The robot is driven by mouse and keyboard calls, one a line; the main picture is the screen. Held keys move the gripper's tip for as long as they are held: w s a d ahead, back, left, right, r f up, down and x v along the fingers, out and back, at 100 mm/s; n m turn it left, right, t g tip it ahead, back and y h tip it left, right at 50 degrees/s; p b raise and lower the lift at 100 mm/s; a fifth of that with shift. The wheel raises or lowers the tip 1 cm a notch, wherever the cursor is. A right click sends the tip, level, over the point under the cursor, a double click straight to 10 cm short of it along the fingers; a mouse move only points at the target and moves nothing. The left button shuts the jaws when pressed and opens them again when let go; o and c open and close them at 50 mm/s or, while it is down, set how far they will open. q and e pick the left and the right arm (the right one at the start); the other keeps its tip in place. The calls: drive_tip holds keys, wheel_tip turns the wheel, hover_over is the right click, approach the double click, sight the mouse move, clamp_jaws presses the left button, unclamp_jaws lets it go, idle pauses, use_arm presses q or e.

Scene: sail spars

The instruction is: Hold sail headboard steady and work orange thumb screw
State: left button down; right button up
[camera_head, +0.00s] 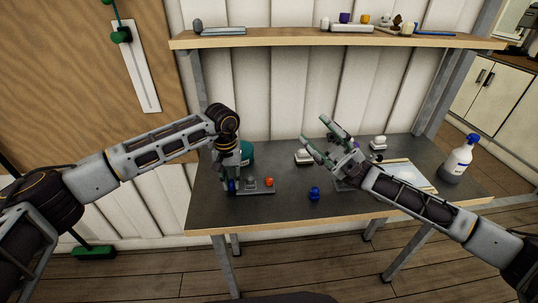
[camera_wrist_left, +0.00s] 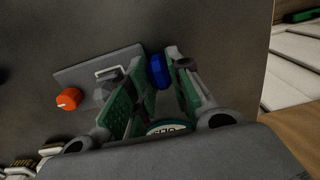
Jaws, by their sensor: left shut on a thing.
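The sail headboard, a flat grey plate (camera_head: 256,190), lies on the dark bench top and also shows in the left wrist view (camera_wrist_left: 88,72). The orange thumb screw (camera_head: 269,182) stands at its right end; it shows at left in the left wrist view (camera_wrist_left: 68,99). A blue knob (camera_wrist_left: 159,72) is at the plate's other end. My left gripper (camera_head: 231,182) points down there, its fingers shut on the blue knob. The fingers partly hide the plate's end. My right gripper (camera_head: 314,130) is open and empty, raised over the bench, right of the plate.
A teal round object (camera_head: 247,153) stands behind my left gripper. A loose blue piece (camera_head: 314,194) lies near the front edge. White blocks (camera_head: 303,157) (camera_head: 378,143), a white tray (camera_head: 410,174) and a spray bottle (camera_head: 458,160) stand farther right. A shelf (camera_head: 330,41) runs above.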

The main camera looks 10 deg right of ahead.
drive_tip(key=s+a+r+g+h, duration=0.1)
drive_tip(key=s+a+g+h, duration=0.15)
drive_tip(key=a, duration=0.35)
drive_tip(key=s+a+r+g+h, duration=0.1)
drive_tip(key=s+a, duration=0.3)
drive_tip(key=a, duration=0.2)
drive_tip(key=w+a+f+m+t, duration=0.25)
drive_tip(key=w+m+t, duration=0.25)
drive_tip(key=w+t, duration=0.3)
drive_tip(key=w+a+f+m+t, duration=0.1)
drive_tip(key=w+f+m+t, duration=0.2)
drive_tip(key=w+m+t, duration=0.4)
drive_tip(key=w+d+m+t+h, duration=0.25)
drive_tip(key=w+t, duration=0.25)
drive_tip(key=w, duration=0.4)
drive_tip(key=w+d+m+t+h, duration=0.25)
drive_tip(key=w+t, duration=0.25)
drive_tip(key=w, duration=0.4)
drive_tip(key=s+a+f+n+g+h, duration=0.1)
drive_tip(key=s+a+f+n+g, duration=0.1)
drive_tip(key=a+n+g, duration=0.4)
drive_tip(key=s+d+f+n+g+h, duration=0.2)
drive_tip(key=s+d+f+h, duration=0.1)
drive_tip(key=h, duration=0.5)
drive_tip(key=s+d+f+n+g+h, duration=0.2)
drive_tip(key=s+d+f+n+h, duration=0.1)
drive_tip(key=f+h, duration=0.4)
drive_tip(key=shift+s+d+f+g+h, duration=0.35)
drive_tip(key=shift+s+d+f, duration=0.3)
drive_tip(key=shift+d+f, duration=0.15)
